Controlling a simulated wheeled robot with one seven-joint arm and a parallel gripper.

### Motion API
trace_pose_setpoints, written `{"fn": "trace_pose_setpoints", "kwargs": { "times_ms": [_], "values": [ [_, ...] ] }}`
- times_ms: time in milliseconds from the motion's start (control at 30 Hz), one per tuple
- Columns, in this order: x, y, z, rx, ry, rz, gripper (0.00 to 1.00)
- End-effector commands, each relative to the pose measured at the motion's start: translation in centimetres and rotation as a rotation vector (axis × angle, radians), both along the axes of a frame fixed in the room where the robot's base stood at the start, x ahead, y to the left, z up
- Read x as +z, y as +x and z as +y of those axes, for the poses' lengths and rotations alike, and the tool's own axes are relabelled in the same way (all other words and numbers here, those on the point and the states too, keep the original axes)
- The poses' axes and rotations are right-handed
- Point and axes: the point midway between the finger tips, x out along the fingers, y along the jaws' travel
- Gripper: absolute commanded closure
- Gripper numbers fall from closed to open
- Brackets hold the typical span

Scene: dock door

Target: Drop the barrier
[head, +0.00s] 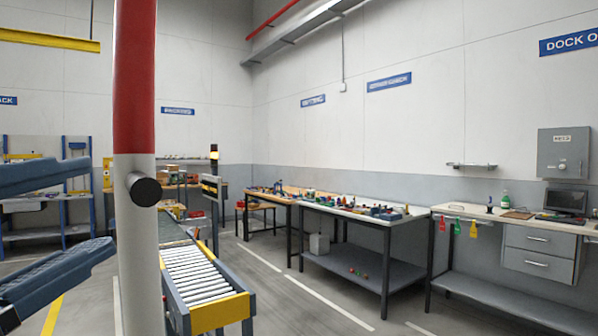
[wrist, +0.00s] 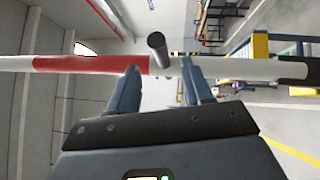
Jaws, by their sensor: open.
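The barrier (head: 135,90) is a red and white pole standing upright, close in front of me in the head view. A short black handle (head: 145,189) sticks out of its white part, seen nearly end-on. My gripper (head: 98,207) is open and empty, left of the pole, one finger above and one below the handle's height. In the wrist view the pole (wrist: 90,64) crosses the picture sideways. The handle (wrist: 156,43) lies between the directions of the two fingertips (wrist: 158,70). Whether a finger touches the pole is unclear.
A roller conveyor (head: 195,278) with yellow ends stands just right of the pole. Workbenches (head: 365,213) with small items line the right wall, and a counter (head: 520,228) holds a monitor. Blue racks (head: 62,215) stand behind my gripper. The floor (head: 290,305) between conveyor and benches is clear.

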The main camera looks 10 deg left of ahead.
Motion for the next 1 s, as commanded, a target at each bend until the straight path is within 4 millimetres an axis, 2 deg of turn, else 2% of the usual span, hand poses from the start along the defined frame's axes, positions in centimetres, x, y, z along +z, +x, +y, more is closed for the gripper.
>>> {"fn": "trace_pose_setpoints", "kwargs": {
  "times_ms": [167, 500, 700, 933, 1000],
  "values": [
    [0.4, 1.7, 0.1, -0.005, -0.002, 0.002, 0.5],
    [1.1, 6.5, 0.6, -0.002, -0.001, 0.002, 0.5],
    [1.1, 7.5, 0.6, -0.002, 0.0, 0.001, 0.5],
    [1.1, 7.6, 0.6, -0.001, 0.001, 0.0, 0.5],
    [1.1, 7.6, 0.6, -0.001, 0.001, 0.0, 0.57]
  ]
}}
